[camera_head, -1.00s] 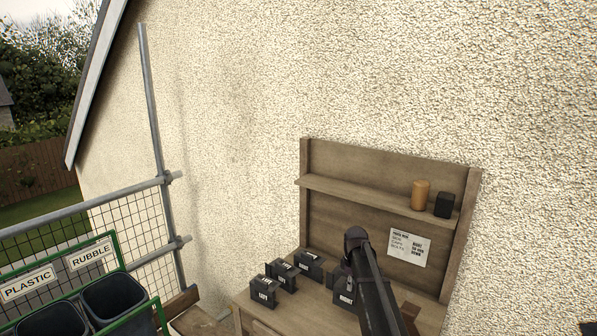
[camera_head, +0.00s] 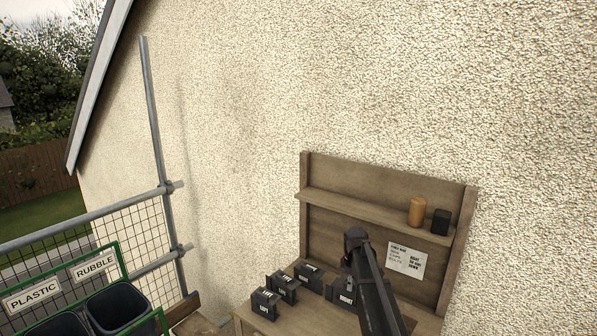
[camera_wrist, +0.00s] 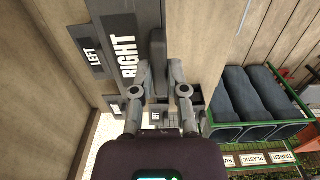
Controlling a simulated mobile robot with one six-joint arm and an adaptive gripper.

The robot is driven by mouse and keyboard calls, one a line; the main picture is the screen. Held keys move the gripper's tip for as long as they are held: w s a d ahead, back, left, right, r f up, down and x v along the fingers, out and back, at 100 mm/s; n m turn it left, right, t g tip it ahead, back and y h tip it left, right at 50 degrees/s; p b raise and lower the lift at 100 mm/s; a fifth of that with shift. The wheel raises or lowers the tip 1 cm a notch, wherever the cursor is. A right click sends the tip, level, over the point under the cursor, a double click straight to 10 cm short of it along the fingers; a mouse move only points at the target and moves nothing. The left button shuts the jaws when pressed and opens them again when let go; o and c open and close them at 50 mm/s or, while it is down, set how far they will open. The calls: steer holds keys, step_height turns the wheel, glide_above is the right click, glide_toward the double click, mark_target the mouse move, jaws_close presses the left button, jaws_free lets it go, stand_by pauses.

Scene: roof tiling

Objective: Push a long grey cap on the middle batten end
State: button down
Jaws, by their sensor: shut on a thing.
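In the wrist view my gripper (camera_wrist: 158,68) is shut on a long dark grey cap (camera_wrist: 158,50). The cap stands up between the two fingertips. In the head view my arm crosses in front of the bench, and the gripper and cap cannot be made out there. I cannot make out the batten ends in either view.
A wooden bench (camera_head: 239,324) with a back shelf (camera_head: 360,210) stands against the pebbledash wall. Several small black boxes (camera_head: 264,304) and a printed sheet (camera_head: 406,259) are on it. Labelled bins (camera_head: 118,303) in a green frame and scaffold rails stand at left.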

mark_target(349, 309)
steer(key=shift+f+b, duration=3.4)
steer(key=shift+b, duration=0.15)
steer(key=shift+r, duration=0.15)
step_height(349, 309, up, 7)
steer(key=p, duration=0.7)
steer(key=shift+r, duration=0.1)
step_height(349, 309, down, 8)
steer(key=b, duration=0.7)
steer(key=shift+r, duration=0.35)
stand_by(0.5)
